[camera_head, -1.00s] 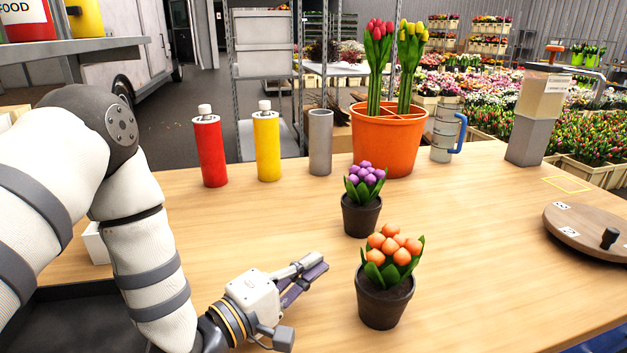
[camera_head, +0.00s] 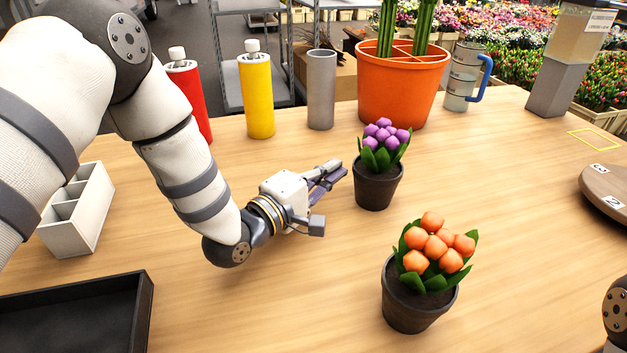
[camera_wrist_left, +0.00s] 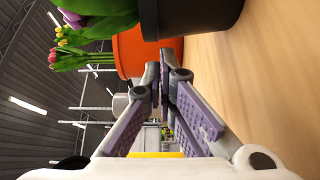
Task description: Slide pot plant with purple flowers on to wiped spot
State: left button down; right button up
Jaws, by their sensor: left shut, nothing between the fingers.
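The pot plant with purple flowers (camera_head: 378,185) stands upright in a dark pot on the wooden table. My left gripper (camera_head: 335,172) is shut and empty, low over the table just left of this pot. In the left wrist view the dark pot (camera_wrist_left: 195,15) is close at the top, beside the fingertips (camera_wrist_left: 161,80); I cannot tell whether they touch. A yellow-outlined square (camera_head: 594,142) is marked on the table at the far right; no visibly wiped patch can be told apart. My right gripper is out of view.
An orange-flowered pot (camera_head: 420,300) stands nearer. Behind are an orange planter (camera_head: 402,95), a grey cylinder (camera_head: 321,90), yellow (camera_head: 257,100) and red bottles (camera_head: 190,95) and a jug (camera_head: 462,80). A round wooden board (camera_head: 606,188) lies right. Table right of the purple plant is clear.

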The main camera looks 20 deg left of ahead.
aim_at(369, 185)
pick_arm(q)
jog(key=shift+w+d, duration=0.25)
jog(key=shift+w, duration=0.45)
jog(key=shift+d, duration=0.1)
jog(key=d, duration=0.2)
jog(key=s+d, duration=0.1)
jog(key=d, duration=0.4)
jog(key=shift+s+d+p, duration=0.15)
jog(key=shift+d+p, duration=0.1)
jog(key=shift+p, duration=0.05)
jog(key=shift+s, duration=0.15)
